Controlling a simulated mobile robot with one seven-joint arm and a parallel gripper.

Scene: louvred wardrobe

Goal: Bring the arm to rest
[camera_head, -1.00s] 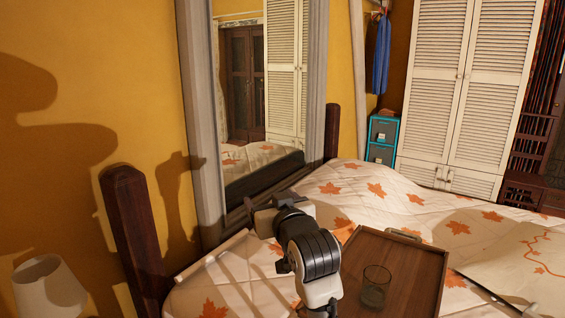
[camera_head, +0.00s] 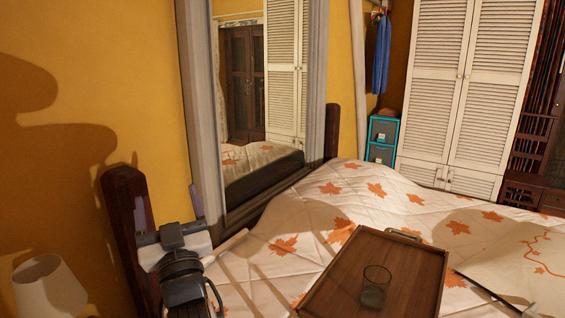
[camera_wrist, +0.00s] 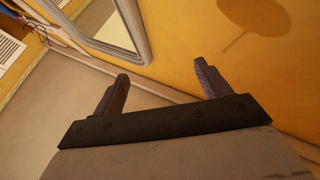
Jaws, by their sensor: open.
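My gripper (camera_head: 168,202) is at the lower left of the head view, beside the dark wooden bedpost (camera_head: 122,200). Its fingers point up in the picture, one overlapping the post and one in front of the mirror frame's lower edge. In the wrist view my gripper (camera_wrist: 162,72) shows two dark fingers spread apart with nothing between them. Beyond them are the yellow wall and a mirror. My arm's wrist links fill the bottom left of the head view, over the edge of the bed.
A wooden tray (camera_head: 408,268) with a glass (camera_head: 375,288) stands on the leaf-patterned bed (camera_head: 350,195). A white lamp shade (camera_head: 48,288) is at far left, close to my arm. A tall mirror (camera_head: 255,120) and white louvred wardrobe (camera_head: 460,90) stand behind.

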